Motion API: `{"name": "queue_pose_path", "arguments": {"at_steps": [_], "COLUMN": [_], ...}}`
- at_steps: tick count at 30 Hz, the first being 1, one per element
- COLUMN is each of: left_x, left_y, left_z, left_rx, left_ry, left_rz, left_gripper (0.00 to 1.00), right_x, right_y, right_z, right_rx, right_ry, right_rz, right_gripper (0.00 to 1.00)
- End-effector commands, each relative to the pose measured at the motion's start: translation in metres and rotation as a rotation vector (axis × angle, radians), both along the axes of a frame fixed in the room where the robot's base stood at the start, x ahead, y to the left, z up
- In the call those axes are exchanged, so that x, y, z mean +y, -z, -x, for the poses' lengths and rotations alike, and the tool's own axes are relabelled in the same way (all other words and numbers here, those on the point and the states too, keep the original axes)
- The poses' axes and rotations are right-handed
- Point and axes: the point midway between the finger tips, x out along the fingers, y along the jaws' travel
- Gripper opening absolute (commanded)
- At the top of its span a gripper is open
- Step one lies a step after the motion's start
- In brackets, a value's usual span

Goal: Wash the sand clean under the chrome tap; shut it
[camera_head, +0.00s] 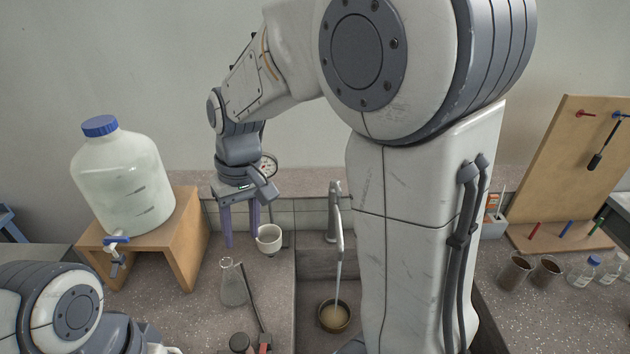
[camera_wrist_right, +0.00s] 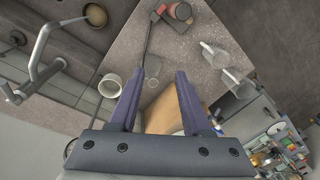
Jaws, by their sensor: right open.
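A chrome tap (camera_head: 335,212) stands at the back of the sink. A thin stream appears to run from its spout into a round pan (camera_head: 346,319) on the sink floor, which holds tan, cloudy sand and water (camera_head: 332,315). The tap (camera_wrist_right: 40,65) and the pan (camera_wrist_right: 95,15) also show in the right wrist view. My right gripper (camera_head: 241,240) is open and empty, pointing down above the counter left of the sink, apart from the tap. My left arm shows at the lower left; its gripper is out of view.
A white cup (camera_head: 268,239) and a glass flask (camera_head: 232,287) stand near my right gripper, with a dark rod (camera_head: 254,300) beside them. A large bottle (camera_head: 120,175) sits on a wooden stand (camera_head: 185,240) at left. Brown-filled beakers (camera_head: 515,272) stand at right.

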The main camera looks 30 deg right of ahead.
Motion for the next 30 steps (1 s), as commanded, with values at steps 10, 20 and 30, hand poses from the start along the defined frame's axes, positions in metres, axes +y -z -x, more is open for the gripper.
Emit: {"name": "queue_pose_path", "arguments": {"at_steps": [10, 20, 30], "left_x": [0.000, 0.000, 0.000], "left_y": [-0.018, -0.023, -0.041], "left_z": [0.000, 0.000, 0.000], "left_rx": [0.000, 0.000, 0.000], "left_ry": [-0.001, -0.001, 0.001], "left_rz": [0.000, 0.000, 0.000], "left_gripper": [0.41, 0.41, 0.41], "right_x": [-0.237, -0.301, -0.291], "right_y": [-0.004, 0.009, 0.067], "right_z": [-0.079, -0.073, -0.079], "right_rx": [0.013, 0.009, 0.012], "right_ry": [0.554, 0.680, 0.677], "right_rz": [-0.052, -0.068, -0.068], "right_gripper": [0.48, 0.48, 0.48]}}
